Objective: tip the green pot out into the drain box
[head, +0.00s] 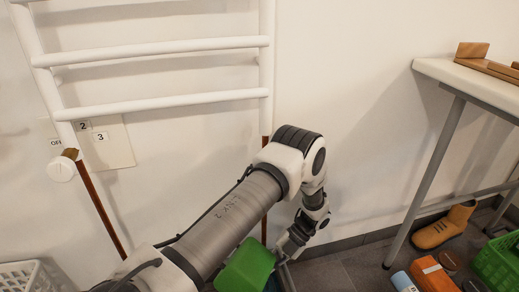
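The green pot (247,268) is at the bottom centre of the head view, tilted, beside my arm's grey link. My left arm comes in from the lower left, bends at the top and reaches down to the pot's right side. My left gripper (283,253) is at the pot's upper right edge and appears shut on it; the fingertips are partly hidden. The pot's inside and contents do not show. I cannot make out the drain box; the area below the pot is cut off by the frame. My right gripper is not in view.
A white towel radiator (150,107) with a valve (62,168) and copper pipes is on the wall. A white basket (22,277) is at lower left. At right are a table (470,80), an orange boot (443,228), a green crate (497,262) and small items on the floor.

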